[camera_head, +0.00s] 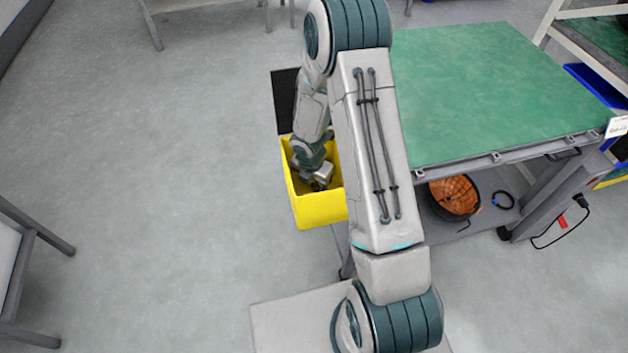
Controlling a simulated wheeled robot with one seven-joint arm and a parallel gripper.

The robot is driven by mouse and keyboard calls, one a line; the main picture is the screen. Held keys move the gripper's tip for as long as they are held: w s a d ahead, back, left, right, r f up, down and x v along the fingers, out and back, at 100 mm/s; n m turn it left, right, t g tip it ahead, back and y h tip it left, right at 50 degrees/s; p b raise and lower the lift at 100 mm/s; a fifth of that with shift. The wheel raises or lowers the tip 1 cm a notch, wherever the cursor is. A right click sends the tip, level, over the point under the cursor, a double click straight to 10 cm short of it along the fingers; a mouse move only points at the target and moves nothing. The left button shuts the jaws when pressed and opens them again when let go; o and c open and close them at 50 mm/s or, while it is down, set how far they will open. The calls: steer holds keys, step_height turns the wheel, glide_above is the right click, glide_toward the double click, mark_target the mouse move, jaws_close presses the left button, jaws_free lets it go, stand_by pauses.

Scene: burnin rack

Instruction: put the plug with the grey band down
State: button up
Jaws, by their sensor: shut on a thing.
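My gripper (319,184) is down inside the yellow bin (321,211), below its rim. It is shut on a small dark thing at its fingertips, which fits the task's plug. The held thing is mostly hidden by the gripper and the bin, and I cannot make out a grey band. I cannot tell whether it touches the bin floor. Another black plug (581,201) on a black cable shows at the right end of the cart, with a red tag near it.
The yellow bin is at the left side of the green-topped cart (480,85). A dark panel (285,98) stands behind the bin. The cart's lower shelf holds a black basket with orange contents (454,195) and a dark cable coil (503,200).

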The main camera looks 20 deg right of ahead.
steer(key=o, duration=1)
steer(key=shift+f, duration=0.1)
steer(key=s+r+m+p, duration=0.35)
steer(key=r+m, duration=0.25)
steer(key=r, duration=1.4)
steer(key=shift+s+a+r+m+t+y, duration=0.1)
steer(key=shift+s+r+m+t+y, duration=0.1)
steer(key=shift+s+r+m, duration=2.9)
steer(key=shift+s+d+r+m+t+y, duration=0.1)
steer(key=shift+s+r+m+t+y, duration=0.1)
steer(key=shift+s+r+m, duration=2.9)
steer(key=shift+s+a+r+m+t+y, duration=0.15)
steer(key=shift+s+r+m, duration=0.95)
steer(key=shift+s+m, duration=2.3)
steer(key=shift+w+m, duration=1)
steer(key=shift+w, duration=0.05)
